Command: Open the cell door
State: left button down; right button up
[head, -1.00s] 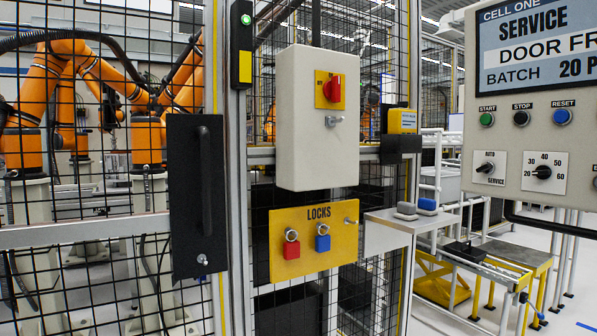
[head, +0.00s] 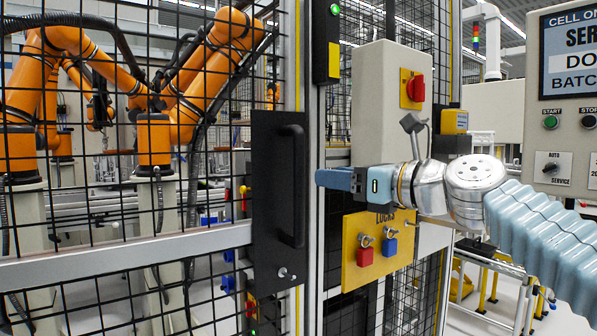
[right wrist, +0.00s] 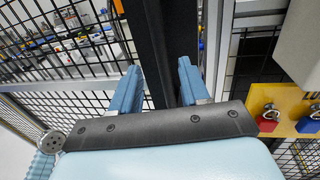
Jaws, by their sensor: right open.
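The cell door is a mesh panel with a grey rail (head: 130,257) on the left of the head view. It appears shut, its edge beside the post. A black plate (head: 266,215) on its edge carries a vertical black bar handle (head: 293,185). My right gripper (head: 320,179) reaches in from the right at handle height, its fingers pointing left, a short way right of the handle in the picture. In the right wrist view its two blue fingers (right wrist: 160,80) are apart and empty, with the black door plate (right wrist: 165,35) showing beyond and between them. My left gripper does not show.
A yellow LOCKS board (head: 350,255) with red (head: 364,257) and blue (head: 390,247) padlocks is below my right arm. A grey switch box (head: 378,120) with a red knob stands behind it. The control panel (head: 560,130) is at right. Orange robots stand behind the mesh.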

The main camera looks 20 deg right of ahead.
aim_at(303, 173)
jog(key=p+x, duration=0.1)
jog(key=x, duration=0.8)
jog(key=shift+w+a, duration=0.1)
jog(key=shift+w, duration=0.1)
grip_shut()
